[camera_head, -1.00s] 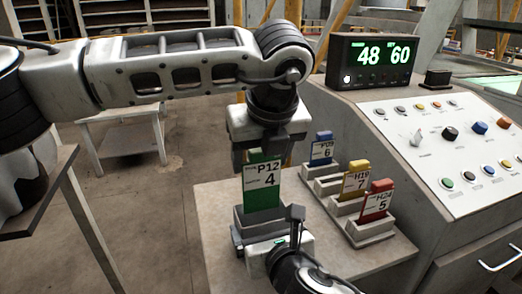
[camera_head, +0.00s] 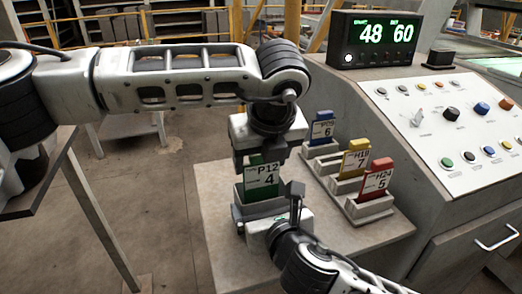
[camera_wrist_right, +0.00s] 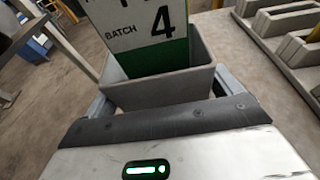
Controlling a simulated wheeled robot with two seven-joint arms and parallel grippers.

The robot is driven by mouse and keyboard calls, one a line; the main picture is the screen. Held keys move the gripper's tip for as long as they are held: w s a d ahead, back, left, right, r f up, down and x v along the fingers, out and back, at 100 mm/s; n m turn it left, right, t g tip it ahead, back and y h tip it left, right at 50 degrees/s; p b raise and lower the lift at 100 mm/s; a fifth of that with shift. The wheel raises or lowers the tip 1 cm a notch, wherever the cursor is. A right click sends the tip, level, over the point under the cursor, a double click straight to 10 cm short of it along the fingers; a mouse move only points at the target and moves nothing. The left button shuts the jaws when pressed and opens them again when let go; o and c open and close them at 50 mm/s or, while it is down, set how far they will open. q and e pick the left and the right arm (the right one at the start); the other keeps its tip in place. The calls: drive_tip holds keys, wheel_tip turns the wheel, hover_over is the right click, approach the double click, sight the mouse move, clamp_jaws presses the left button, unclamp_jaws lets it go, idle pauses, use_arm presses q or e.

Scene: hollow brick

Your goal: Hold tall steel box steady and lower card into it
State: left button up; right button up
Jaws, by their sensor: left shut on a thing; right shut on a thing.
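The green card (camera_head: 262,176) with a white label reading P12 and 4 stands upright in the middle of the head view. My left gripper (camera_head: 263,156) is shut on its top edge from above. The card's lower part is inside the grey steel box (camera_head: 262,210), hidden by the box's near wall. In the right wrist view the card (camera_wrist_right: 158,58) goes down into the open mouth of the box (camera_wrist_right: 160,93). My right gripper (camera_head: 266,217) is shut on the box, a finger at each side. The card's bottom edge is hidden.
Blue (camera_head: 321,130), yellow (camera_head: 354,158) and red (camera_head: 376,184) cards stand in grey holders right of the box. A sloped control panel (camera_head: 450,125) and a display (camera_head: 374,40) reading 48 and 60 stand behind them. The table's (camera_head: 330,235) front is bare.

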use_arm(q)
drive_tip(key=shift+f, duration=1.5)
drive_tip(key=o, duration=1.1)
drive_tip(key=shift+r, duration=6.05)
